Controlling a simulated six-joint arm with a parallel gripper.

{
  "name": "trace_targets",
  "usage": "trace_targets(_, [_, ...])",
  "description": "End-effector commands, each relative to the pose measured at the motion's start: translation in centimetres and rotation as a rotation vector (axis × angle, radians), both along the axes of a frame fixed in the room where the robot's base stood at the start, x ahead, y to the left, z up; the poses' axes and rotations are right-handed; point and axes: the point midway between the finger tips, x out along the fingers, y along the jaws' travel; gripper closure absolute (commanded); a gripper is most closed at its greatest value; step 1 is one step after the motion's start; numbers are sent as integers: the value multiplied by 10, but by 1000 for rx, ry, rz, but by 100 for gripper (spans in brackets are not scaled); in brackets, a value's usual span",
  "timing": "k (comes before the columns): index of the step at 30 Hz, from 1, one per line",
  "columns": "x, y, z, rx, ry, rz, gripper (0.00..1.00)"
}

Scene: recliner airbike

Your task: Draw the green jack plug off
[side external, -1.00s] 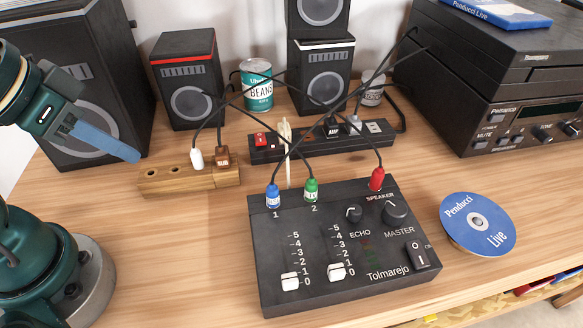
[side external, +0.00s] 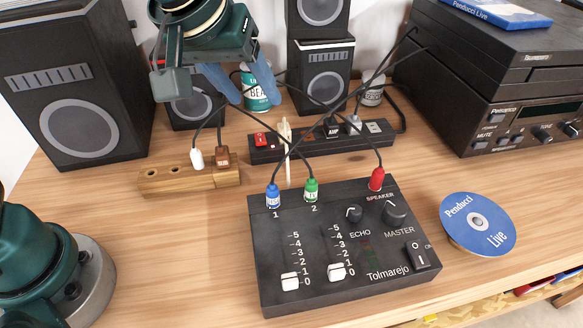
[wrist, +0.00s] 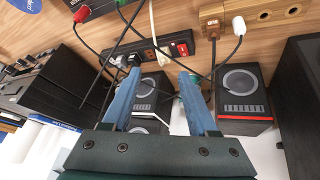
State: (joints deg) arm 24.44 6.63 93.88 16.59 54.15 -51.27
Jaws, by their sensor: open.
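The green jack plug (side external: 311,190) stands upright in socket 2 at the back edge of the black mixer (side external: 380,240), with a dark cable leaving its top. The blue jack plug (side external: 273,196) is in socket 1 to its left. The red jack plug (side external: 377,179) is in the speaker socket to its right. My gripper (side external: 259,101) is open and empty, above and behind the mixer, up and left of the green plug and apart from it. In the wrist view my two blue fingers (wrist: 160,74) are spread; the mixer (wrist: 92,8) shows only at the top edge.
Dark cables cross above the power strip (side external: 265,152) behind the mixer. A wooden socket block (side external: 165,183) lies left. Speakers (side external: 322,75) and a can of beans (side external: 258,98) stand behind. A blue disc (side external: 460,220) lies right.

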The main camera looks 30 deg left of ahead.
Motion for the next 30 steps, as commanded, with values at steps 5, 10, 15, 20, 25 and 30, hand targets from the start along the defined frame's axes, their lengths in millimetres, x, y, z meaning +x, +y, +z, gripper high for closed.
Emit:
trace_targets(5, [12, -55, -40, 44, 50, -85, 41])
trace_targets(10, [4, -86, -74, 93, 102, -172, 41])
trace_targets(15, [-5, -95, -92, 117, 133, -211, 41])
trace_targets(20, [1, -94, -107, 117, 134, -209, 41])
trace_targets(25, [9, -93, -125, 117, 133, -210, 41])
trace_targets(30, [13, -93, -134, 115, 132, -210, 41])
